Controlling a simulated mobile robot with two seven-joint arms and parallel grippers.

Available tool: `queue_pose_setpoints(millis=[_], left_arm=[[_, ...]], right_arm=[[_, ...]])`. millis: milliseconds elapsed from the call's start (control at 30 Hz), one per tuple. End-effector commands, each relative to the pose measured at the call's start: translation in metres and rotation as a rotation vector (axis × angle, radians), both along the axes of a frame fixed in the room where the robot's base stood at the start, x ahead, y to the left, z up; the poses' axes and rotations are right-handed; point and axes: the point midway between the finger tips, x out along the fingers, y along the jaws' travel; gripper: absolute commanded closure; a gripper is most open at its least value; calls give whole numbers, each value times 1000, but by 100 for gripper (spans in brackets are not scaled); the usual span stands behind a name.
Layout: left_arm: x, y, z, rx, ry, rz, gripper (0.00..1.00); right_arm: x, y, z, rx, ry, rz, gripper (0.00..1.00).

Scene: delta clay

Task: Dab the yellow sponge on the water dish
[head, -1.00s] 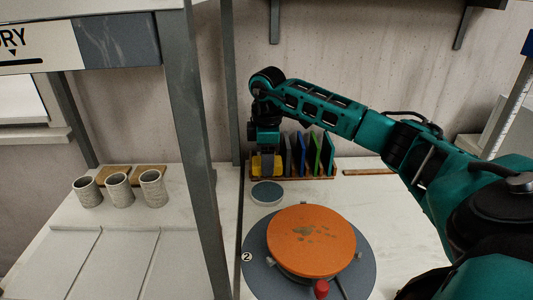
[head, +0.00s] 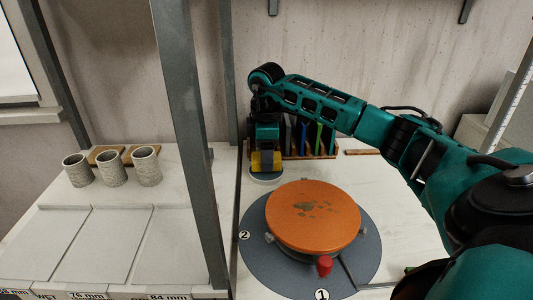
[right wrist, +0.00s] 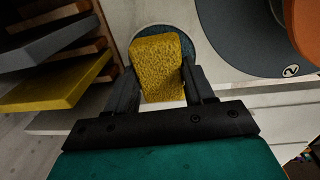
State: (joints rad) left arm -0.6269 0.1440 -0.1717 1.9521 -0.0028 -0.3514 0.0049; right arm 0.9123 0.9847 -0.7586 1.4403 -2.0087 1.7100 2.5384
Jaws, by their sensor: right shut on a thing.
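My right gripper (head: 266,158) is shut on the yellow sponge (head: 266,163), which hangs below its fingers. The round water dish (head: 265,179), with a pale rim, stands directly under the sponge in the head view. In the right wrist view the sponge (right wrist: 158,68) sits between the two fingers (right wrist: 160,88) and covers part of the dish's blue-grey surface (right wrist: 187,45). I cannot tell whether the sponge touches the dish. My left gripper is not in view.
A turntable with an orange disc (head: 313,214) and red knob (head: 324,265) stands just in front of the dish. A rack of coloured slabs (head: 310,140) is behind it. A grey post (head: 190,130) and several textured cups (head: 146,166) are left.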

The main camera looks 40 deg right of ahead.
Motion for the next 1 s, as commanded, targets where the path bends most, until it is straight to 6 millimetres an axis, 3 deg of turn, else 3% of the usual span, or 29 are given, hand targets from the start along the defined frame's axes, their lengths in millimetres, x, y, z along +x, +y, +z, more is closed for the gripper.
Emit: queue_pose_setpoints(millis=[1000], left_arm=[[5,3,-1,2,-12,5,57]], right_arm=[[0,0,-7,0,0,0,76]])
